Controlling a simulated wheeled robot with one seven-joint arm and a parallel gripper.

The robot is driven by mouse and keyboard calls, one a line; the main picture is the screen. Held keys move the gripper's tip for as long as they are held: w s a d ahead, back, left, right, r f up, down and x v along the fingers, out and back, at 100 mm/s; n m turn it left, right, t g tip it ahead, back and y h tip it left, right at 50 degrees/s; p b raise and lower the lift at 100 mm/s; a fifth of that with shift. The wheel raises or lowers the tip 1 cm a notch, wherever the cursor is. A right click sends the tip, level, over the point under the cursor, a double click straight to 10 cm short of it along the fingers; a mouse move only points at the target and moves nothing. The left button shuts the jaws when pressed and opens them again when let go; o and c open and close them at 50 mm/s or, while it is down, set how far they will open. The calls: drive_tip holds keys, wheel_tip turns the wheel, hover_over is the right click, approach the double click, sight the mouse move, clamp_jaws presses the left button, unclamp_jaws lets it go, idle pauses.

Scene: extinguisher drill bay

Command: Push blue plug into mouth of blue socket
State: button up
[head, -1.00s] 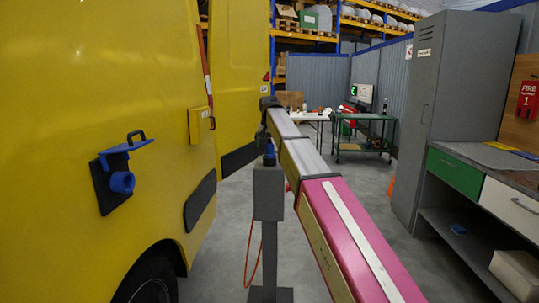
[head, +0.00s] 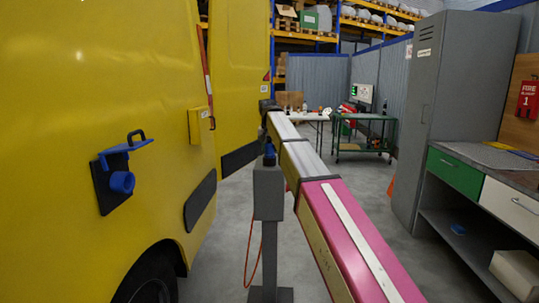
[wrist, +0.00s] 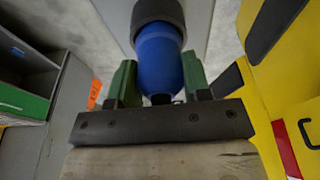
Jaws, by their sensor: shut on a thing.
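The blue socket (head: 122,182) sits on a black plate on the side of the yellow van at the left of the head view. Its blue flap (head: 126,149) is raised above the mouth. The blue plug (head: 269,160) is at the top of a grey post, right of the socket and apart from it. In the wrist view the plug (wrist: 160,62) stands between the green fingers of my gripper (wrist: 160,80), which is shut on it. The head view does not clearly show the fingers or how deep the plug sits in the post.
The grey post (head: 268,195) stands on the floor with an orange cable (head: 247,245) hanging beside it. The van's side (head: 60,60) bounds the left. A grey locker (head: 435,120) and a workbench (head: 480,190) stand at right. Floor between post and van is partly clear.

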drive_tip(key=shift+r, duration=0.1)
drive_tip(key=shift+r, duration=2.15)
drive_tip(key=shift+r, duration=0.15)
drive_tip(key=shift+r, duration=1.85)
